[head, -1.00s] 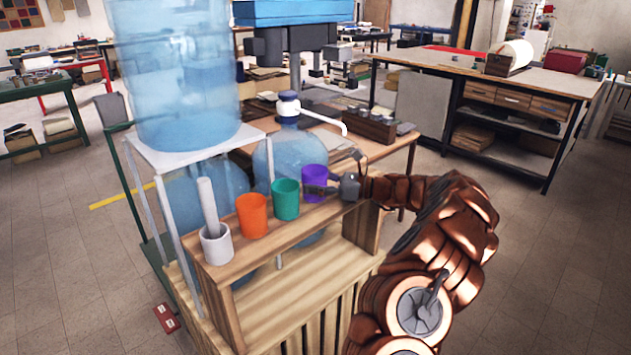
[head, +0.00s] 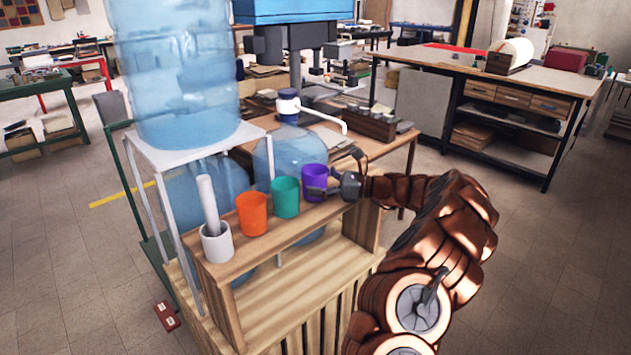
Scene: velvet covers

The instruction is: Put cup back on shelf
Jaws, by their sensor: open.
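A purple cup (head: 314,177) stands upright at the right end of the wooden shelf (head: 250,268). My gripper (head: 335,178) is at the cup's right side, with its fingers open. One finger lies across the lower front of the cup and another is raised to the right of its rim. I cannot tell whether the fingers touch the cup. A teal cup (head: 285,197) and an orange cup (head: 252,213) stand on the same shelf to the left.
A white holder with a pale cylinder (head: 215,242) stands at the shelf's left end. A big blue water bottle (head: 175,80) sits on a metal stand behind it. More blue bottles (head: 292,150) are behind the cups. Open floor (head: 490,240) lies to the right.

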